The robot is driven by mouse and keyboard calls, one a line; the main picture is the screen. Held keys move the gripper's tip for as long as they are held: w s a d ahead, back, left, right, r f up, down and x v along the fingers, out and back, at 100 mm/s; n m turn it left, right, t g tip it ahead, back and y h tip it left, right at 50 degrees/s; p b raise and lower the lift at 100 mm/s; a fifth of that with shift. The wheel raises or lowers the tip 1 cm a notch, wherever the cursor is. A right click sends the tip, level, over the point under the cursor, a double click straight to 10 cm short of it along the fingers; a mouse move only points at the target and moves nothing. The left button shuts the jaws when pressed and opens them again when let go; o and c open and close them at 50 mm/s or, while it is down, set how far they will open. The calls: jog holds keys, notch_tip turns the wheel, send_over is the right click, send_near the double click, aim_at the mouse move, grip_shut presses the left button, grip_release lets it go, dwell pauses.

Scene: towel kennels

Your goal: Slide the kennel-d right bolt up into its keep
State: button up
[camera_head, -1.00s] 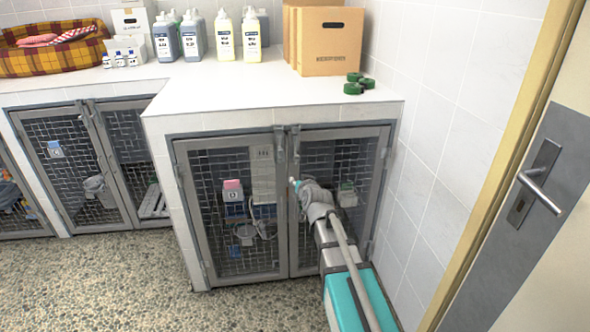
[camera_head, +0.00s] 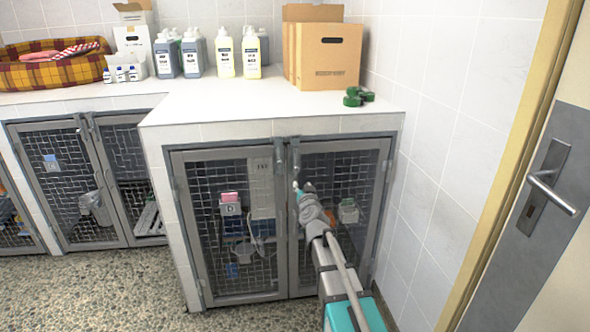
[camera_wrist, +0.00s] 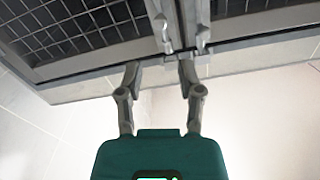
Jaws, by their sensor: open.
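Kennel D (camera_head: 290,225) has two mesh doors in grey frames under the white counter, with a "D" sign behind the mesh. The right bolt (camera_head: 295,153) is a grey vertical piece at the top of the right door's inner edge, beside the left bolt (camera_head: 279,152). My gripper (camera_head: 297,187) is just below the right bolt in the head view, in front of the right door. In the wrist view my gripper (camera_wrist: 158,74) has its two fingers spread, with nothing between them. Grey bolt metalwork (camera_wrist: 163,28) lies just beyond the fingertips, apart from them. Whether the bolt is in its keep cannot be told.
A tiled wall (camera_head: 440,150) stands close on the right, with a door and handle (camera_head: 550,190) nearer me. The counter holds a cardboard box (camera_head: 327,58), green rolls (camera_head: 357,96) and several bottles (camera_head: 226,52). Speckled floor (camera_head: 110,290) is open at left.

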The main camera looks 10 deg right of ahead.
aim_at(297, 170)
jog(key=w, duration=1.3)
jog(key=shift+w, duration=0.3)
grip_shut()
